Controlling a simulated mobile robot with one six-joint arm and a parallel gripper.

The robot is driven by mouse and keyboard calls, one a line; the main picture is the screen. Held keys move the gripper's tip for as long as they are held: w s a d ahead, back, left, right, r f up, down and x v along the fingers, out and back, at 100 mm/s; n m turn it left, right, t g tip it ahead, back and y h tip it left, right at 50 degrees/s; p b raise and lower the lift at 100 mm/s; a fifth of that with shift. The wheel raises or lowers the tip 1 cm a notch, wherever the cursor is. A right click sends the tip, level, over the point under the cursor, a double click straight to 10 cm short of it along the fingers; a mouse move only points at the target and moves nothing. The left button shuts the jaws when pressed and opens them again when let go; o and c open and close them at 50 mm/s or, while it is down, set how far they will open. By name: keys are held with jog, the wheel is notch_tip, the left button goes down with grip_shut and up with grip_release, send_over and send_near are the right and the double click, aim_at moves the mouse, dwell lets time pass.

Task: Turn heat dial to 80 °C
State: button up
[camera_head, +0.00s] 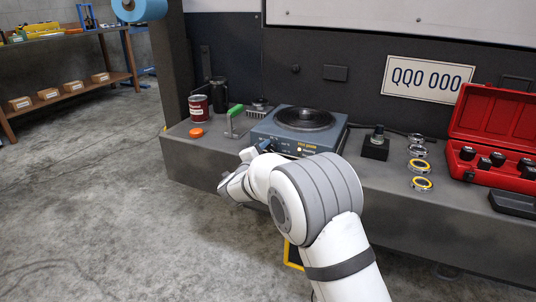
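The hot plate (337,133) is a blue-grey box with a round dark heating disc (305,118) on top. It stands on the grey bench, and its front panel carries white and yellow lettering. My white arm reaches up from the bottom and bends left in front of this panel. My gripper (258,151) is at the panel's left part, close to it. A small dark-blue part shows there, but I cannot tell whether it is the dial or a fingertip. The heat dial and its setting cannot be made out, and whether my fingers touch anything is hidden.
Left of the hot plate are a green-handled tool (236,111), a red can (199,107) and an orange cap (196,132). To its right are a black block (375,148), several ring bearings (420,183) and an open red case (494,118). The floor at left is clear.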

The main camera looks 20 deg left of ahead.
jog(key=shift+c, duration=0.4)
jog(key=c, duration=0.6)
